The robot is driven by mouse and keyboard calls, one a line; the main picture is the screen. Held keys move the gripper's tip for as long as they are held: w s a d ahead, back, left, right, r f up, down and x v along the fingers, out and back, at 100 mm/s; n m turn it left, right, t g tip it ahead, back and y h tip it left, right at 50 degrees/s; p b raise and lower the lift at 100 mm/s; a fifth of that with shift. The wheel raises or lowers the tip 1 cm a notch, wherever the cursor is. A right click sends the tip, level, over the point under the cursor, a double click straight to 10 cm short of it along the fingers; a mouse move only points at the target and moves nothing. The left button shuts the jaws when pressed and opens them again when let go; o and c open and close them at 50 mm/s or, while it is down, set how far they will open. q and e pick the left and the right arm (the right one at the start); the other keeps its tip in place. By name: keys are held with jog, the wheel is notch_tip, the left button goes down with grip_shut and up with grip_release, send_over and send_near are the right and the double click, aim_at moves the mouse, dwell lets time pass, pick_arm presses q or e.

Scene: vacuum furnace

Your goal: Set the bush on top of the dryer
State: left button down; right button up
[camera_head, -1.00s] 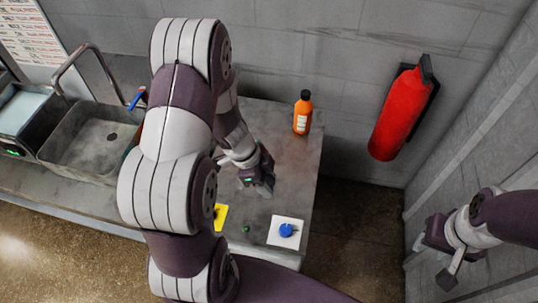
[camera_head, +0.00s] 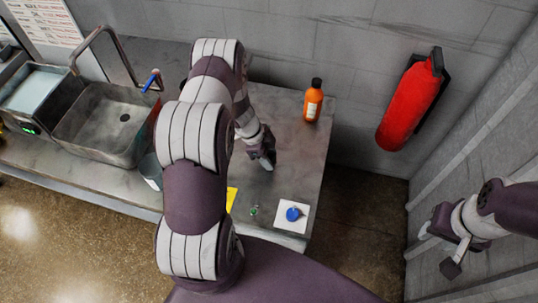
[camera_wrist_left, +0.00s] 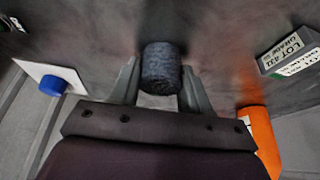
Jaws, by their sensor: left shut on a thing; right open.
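A dark blue-grey, rough cylinder, which looks like the bush (camera_wrist_left: 161,68), sits between the two fingers of my left gripper (camera_wrist_left: 160,88) in the left wrist view. The gripper is shut on it. In the head view my left gripper (camera_head: 266,161) is over the right part of the grey worktop, and the bush cannot be made out there. My right gripper (camera_head: 441,254) is open and empty at the right, near the wall. A box-like unit with a green light (camera_head: 30,98), at the far left beside the sink, may be the dryer; I cannot tell for sure.
An orange bottle (camera_head: 313,104) stands near the back of the worktop (camera_head: 295,160). A white plate with a blue knob-like piece (camera_head: 294,214), a small green item and a yellow card lie at its front. A sink (camera_head: 105,125) and grey cup (camera_head: 151,172) are left. A red extinguisher (camera_head: 408,105) hangs right.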

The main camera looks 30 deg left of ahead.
pick_arm(q)
jog(key=c, duration=0.9)
grip_release()
jog(key=shift+s+f, duration=0.1)
jog(key=o, duration=0.4)
jog(key=shift+s, duration=0.1)
